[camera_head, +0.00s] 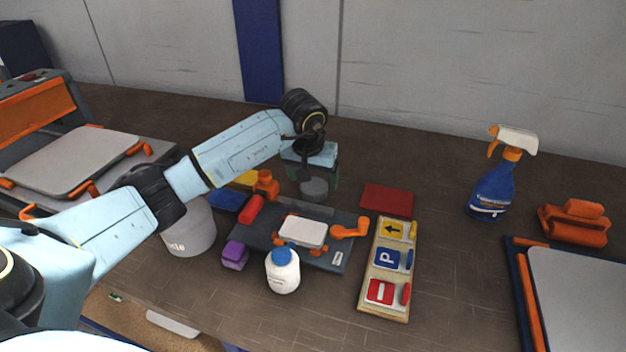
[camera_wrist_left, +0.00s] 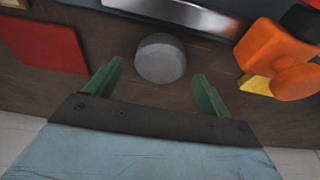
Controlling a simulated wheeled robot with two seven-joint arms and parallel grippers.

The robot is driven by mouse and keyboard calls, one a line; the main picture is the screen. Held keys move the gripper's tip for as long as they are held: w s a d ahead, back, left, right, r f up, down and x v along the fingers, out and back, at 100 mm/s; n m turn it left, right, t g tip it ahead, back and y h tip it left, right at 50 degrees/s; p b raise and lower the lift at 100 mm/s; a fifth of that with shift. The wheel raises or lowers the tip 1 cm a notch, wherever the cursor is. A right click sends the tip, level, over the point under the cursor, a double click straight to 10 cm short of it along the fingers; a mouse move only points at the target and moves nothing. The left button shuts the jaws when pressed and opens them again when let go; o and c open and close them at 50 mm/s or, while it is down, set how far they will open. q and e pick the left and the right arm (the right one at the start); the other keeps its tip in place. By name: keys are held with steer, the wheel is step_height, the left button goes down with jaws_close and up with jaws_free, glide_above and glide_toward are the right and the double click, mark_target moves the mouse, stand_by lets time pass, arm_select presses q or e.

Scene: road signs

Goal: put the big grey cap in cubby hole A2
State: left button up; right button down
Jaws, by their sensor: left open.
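The big grey cap (camera_head: 314,188) stands on the brown table, just behind the dark tray. In the left wrist view the cap (camera_wrist_left: 160,58) is a plain round grey piece lying ahead between the two green fingers. My left gripper (camera_head: 311,174) is open over the cap, pointing down. In the wrist view the left gripper (camera_wrist_left: 156,84) has a finger on each side with a gap to the cap, so it does not grip it. Part of the cap is hidden by the gripper in the head view. I see no cubby holes and no A2 label. My right gripper is not in view.
The dark tray (camera_head: 250,238) holds a white-topped piece (camera_head: 303,232) and orange parts. Around it are an orange piece (camera_head: 265,184), red block (camera_head: 387,200), sign board (camera_head: 370,298), white bottle (camera_head: 283,272) and purple block (camera_head: 235,255). A spray bottle (camera_head: 493,190) stands right; bare table lies between.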

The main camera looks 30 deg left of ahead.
arm_select(q)
steer(key=v, duration=0.9)
steer(key=shift+r+p, duration=0.4)
steer(key=shift+p, duration=0.05)
steer(key=shift+o, duration=0.6)
steer(key=shift+s+r, duration=0.1)
steer(key=shift+r, duration=0.1)
steer(key=m+t, duration=0.1)
steer(key=m, duration=3.5)
glide_above(309, 192)
step_height(309, 192, down, 7)
steer(key=shift+r+b, duration=0.25)
steer(key=shift+b, duration=0.15)
steer(key=shift+x, duration=0.9)
steer(key=x, duration=0.4)
steer(key=shift+f, duration=0.15)
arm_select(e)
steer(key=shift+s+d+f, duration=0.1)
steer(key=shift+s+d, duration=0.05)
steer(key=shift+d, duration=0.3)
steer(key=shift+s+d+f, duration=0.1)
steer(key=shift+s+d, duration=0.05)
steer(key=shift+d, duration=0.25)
